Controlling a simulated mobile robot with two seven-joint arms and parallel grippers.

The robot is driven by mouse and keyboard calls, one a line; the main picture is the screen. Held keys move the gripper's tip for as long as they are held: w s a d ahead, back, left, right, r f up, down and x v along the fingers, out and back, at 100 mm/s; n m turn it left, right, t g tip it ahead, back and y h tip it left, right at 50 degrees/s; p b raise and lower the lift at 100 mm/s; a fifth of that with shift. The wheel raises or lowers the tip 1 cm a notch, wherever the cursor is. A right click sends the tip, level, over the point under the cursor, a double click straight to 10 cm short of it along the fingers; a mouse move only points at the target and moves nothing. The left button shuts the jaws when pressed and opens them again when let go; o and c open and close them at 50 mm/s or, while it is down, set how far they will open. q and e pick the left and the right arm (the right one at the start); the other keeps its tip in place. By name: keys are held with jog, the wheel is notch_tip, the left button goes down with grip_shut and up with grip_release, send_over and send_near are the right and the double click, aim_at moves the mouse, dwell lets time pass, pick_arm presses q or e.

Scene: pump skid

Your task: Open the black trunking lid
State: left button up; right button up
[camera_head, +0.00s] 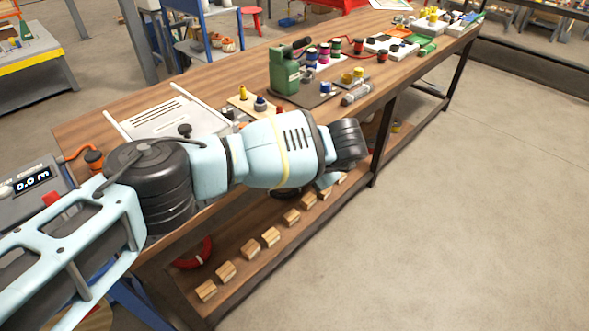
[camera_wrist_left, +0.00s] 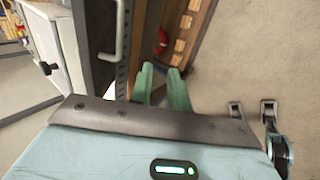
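I cannot clearly identify the black trunking lid in the head view. In the left wrist view, a dark panel (camera_wrist_left: 92,45) with a pale bar handle (camera_wrist_left: 119,38) stands left of my fingers, beside a grey slotted strip (camera_wrist_left: 122,72); I cannot tell whether this panel is the lid. My left gripper (camera_wrist_left: 160,72) has two green fingers a little apart, with nothing seen between them. Its fingertips are to the right of the handle and apart from it in the picture. In the head view, my left arm reaches across the bench front and hides part of it. My right gripper is out of view.
Wooden blocks (camera_head: 270,236) lie on the lower shelf. The floor (camera_head: 450,220) right of the bench is clear.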

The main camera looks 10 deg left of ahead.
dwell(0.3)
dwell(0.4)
pick_arm(q)
jog(key=v, duration=0.8)
dwell(0.3)
